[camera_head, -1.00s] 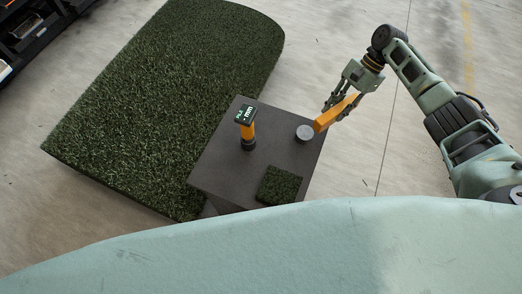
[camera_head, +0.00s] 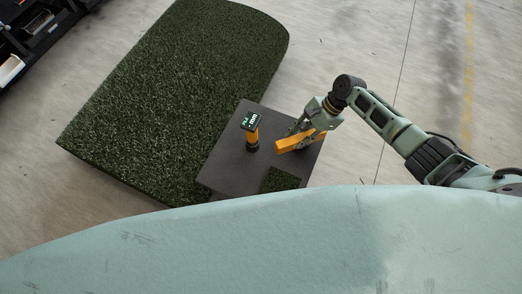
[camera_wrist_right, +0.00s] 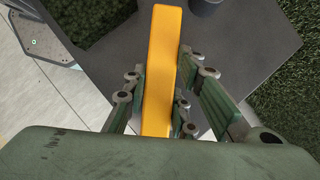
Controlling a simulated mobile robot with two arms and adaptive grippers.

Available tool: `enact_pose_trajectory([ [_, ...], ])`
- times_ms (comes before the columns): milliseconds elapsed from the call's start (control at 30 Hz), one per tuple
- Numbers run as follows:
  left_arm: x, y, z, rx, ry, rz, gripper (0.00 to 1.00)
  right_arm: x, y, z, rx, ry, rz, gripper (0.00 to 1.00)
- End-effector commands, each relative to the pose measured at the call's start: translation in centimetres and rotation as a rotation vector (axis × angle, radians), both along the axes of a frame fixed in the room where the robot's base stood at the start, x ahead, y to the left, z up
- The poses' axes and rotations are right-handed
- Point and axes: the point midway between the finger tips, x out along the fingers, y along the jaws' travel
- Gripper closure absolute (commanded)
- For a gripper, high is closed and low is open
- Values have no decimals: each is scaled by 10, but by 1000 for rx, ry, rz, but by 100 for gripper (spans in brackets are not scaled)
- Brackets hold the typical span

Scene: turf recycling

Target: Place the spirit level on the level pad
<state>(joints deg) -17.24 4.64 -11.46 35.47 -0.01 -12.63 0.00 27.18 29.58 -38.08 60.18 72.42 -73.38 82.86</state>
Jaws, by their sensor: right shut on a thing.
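The spirit level, a yellow-orange bar (camera_head: 294,143), is in my right gripper (camera_head: 308,137) over the right side of a small dark table. In the right wrist view the bar (camera_wrist_right: 160,70) runs lengthwise between the shut fingers (camera_wrist_right: 157,98), with the dark tabletop below. A gap between bar and top cannot be judged. No level pad can be clearly made out; the grey round disc seen earlier on the table's right side is now hidden behind the gripper and bar. My left gripper is not in view.
The dark table (camera_head: 226,166) carries an upright yellow-and-black gauge (camera_head: 252,133) with a small display, left of the bar, and a square turf piece (camera_head: 281,180) at its near edge. A large turf slab (camera_head: 175,95) lies left. Concrete floor (camera_head: 385,45) is clear at right.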

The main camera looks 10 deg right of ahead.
Motion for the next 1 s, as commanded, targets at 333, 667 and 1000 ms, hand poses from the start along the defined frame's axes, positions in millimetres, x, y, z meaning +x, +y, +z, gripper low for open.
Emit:
enact_pose_trajectory([
  [333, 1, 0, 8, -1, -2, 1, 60, -18, 92, 0, 2, -2, 3, 100],
  [667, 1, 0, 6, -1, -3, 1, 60, -24, 127, 0, 0, 0, 1, 100],
  [1000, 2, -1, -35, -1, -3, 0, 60, -26, 138, -33, -3, -3, 0, 100],
])
